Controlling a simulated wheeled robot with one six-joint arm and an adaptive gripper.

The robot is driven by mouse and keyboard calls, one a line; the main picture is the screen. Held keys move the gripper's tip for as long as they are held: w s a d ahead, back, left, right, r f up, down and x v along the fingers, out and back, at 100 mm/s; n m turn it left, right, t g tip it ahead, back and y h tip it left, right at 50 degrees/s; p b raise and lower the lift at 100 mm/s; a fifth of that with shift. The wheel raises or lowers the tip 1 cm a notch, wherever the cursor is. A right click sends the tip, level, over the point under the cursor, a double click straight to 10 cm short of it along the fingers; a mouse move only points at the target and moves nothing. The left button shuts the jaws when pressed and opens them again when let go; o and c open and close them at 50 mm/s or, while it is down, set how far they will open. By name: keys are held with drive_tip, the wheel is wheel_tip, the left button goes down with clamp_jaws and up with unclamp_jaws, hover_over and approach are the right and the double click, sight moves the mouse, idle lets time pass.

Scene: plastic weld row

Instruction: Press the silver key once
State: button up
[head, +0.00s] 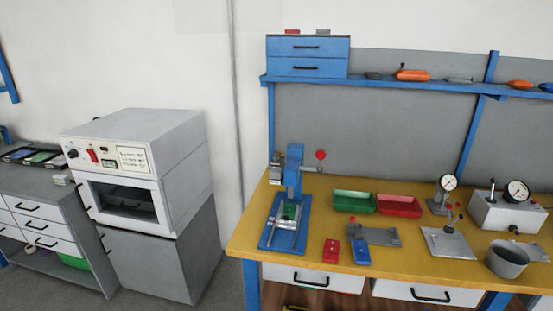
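I cannot make out a silver key for certain in the head view. A small red box (331,251) and a small blue box (361,253) lie at the front edge of the yellow bench, each with small marks on top too small to tell. A blue press (294,172) with a red-knobbed lever stands behind them on the left, with a green piece (290,211) on its base. A white oven (136,165) at the left has a front panel with a dark knob, a red switch and a small display. My gripper is not in view.
The yellow bench (400,262) also holds a green tray (353,202), a red tray (398,205), grey plates, dial gauges and a grey pot (507,260). A blue shelf (425,83) runs above. Grey floor shows between the oven and the bench.

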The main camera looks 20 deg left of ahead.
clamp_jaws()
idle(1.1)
